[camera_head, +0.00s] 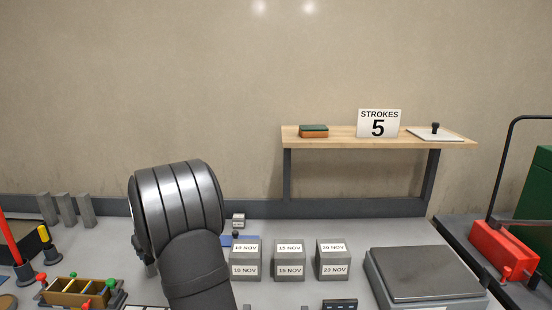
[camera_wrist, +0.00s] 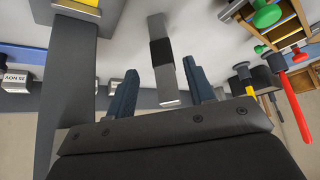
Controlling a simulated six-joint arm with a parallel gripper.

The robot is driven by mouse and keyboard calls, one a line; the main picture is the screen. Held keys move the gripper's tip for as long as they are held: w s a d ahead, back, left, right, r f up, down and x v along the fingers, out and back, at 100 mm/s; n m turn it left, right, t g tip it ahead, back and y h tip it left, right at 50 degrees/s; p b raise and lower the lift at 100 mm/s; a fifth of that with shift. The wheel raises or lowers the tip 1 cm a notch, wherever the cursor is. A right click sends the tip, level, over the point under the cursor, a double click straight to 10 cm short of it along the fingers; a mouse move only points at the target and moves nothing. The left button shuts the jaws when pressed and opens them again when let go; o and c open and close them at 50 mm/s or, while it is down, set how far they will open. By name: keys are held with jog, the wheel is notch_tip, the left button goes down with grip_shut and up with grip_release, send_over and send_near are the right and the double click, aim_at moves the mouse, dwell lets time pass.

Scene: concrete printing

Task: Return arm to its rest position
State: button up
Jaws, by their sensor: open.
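In the wrist view my gripper (camera_wrist: 159,67) has its two dark blue fingers apart. A flat grey bar with a black band (camera_wrist: 165,76) shows between and beyond the fingers; I see no finger pressing on it, and whether it lies on the bench or stands off it I cannot tell. In the head view my arm rises over the left middle of the bench and its thick links hide most of the gripper.
Date-marked cubes (camera_head: 289,259) stand right of my arm, near a scale (camera_head: 425,274). A wooden shelf (camera_head: 345,142) holds a "STROKES 5" sign (camera_head: 379,123). A wooden mould (camera_head: 77,292) and red-handled tool (camera_head: 9,240) are at left. A wide grey post (camera_wrist: 66,95) is left of the fingers.

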jog(key=s+d, duration=0.5)
jog(key=w+a+f, duration=0.3)
jog(key=w+a, duration=0.7)
notch_tip(320, 180, up, 19)
jog(key=s+d+f+m+t+h, duration=0.1)
jog(key=s+d+f+m+h, duration=0.2)
jog(key=s+d+f+m, duration=0.3)
jog(key=s+d+f, duration=0.1)
jog(key=s+f, duration=0.3)
jog(key=s, duration=0.1)
jog(key=shift+t, duration=0.4)
dwell(0.4)
jog(key=w+a+r+n+g+y, duration=0.1)
jog(key=w+a+r+n+y, duration=0.1)
jog(key=w+a+r+n, duration=0.3)
jog(key=w+a+r, duration=0.1)
jog(key=w+r, duration=0.2)
jog(key=w, duration=0.1)
jog(key=shift+w+y, duration=0.25)
jog(key=shift+y, duration=0.15)
jog(key=shift+d, duration=0.1)
dwell(0.3)
